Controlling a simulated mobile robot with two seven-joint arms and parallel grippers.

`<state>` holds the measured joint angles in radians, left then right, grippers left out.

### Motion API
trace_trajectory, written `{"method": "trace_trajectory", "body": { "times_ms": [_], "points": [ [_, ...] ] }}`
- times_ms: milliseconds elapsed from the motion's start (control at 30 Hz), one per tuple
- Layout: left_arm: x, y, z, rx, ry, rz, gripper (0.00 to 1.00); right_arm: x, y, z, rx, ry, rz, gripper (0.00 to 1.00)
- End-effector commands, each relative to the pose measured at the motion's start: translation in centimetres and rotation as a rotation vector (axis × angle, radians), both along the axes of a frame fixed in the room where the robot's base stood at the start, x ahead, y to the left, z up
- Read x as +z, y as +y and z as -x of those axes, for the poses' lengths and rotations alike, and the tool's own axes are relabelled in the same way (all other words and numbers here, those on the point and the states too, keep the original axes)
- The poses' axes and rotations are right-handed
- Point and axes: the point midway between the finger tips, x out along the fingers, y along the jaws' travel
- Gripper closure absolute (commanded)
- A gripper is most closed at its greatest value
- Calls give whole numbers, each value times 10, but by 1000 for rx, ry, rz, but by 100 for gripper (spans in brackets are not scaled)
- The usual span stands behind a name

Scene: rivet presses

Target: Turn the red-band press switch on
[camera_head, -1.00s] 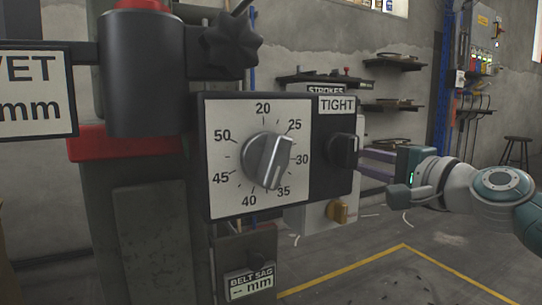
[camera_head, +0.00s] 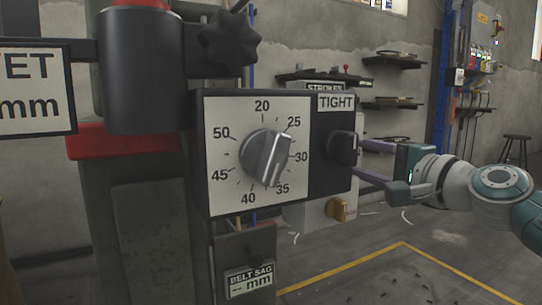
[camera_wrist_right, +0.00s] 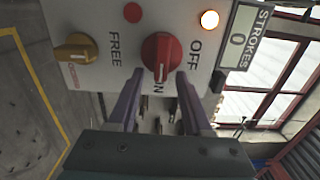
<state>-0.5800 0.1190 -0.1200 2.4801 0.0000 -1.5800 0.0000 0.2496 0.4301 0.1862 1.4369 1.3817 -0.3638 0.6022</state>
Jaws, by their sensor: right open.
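The red switch knob (camera_wrist_right: 161,57) is on a pale panel in the right wrist view, with OFF to its right and ON below it. Its raised grip runs up and down in that view, and a pale mark at its lower end appears to point toward ON. My right gripper (camera_wrist_right: 160,80) is open, with its fingertips at either side of the knob's lower edge; I cannot tell whether they touch it. In the head view the right gripper (camera_head: 366,161) comes in from the right, its tips near the dial box. The press's red band (camera_head: 125,140) is at left. My left gripper is not in view.
The dial box (camera_head: 256,155) with its TIGHT knob (camera_head: 343,148) stands in front and hides much of the panel (camera_head: 312,215). A yellow knob (camera_wrist_right: 75,48) marked FREE, a lit lamp (camera_wrist_right: 209,19) and a STROKES counter (camera_wrist_right: 240,37) reading 0 surround the switch.

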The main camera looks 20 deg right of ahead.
Motion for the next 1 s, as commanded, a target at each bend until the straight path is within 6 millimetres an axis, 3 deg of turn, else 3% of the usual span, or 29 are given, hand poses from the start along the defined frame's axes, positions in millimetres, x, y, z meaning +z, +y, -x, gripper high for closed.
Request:
{"method": "trace_trajectory", "body": {
  "times_ms": [167, 633, 1000],
  "points": [
    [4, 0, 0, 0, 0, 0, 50, 0, -1, 10, 0, 2, 0, 50],
    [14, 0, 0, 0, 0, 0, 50, -1, -7, 86, 0, 3, -1, 50],
    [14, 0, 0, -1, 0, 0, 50, 0, -8, 99, 0, 0, 0, 50]
  ]
}}
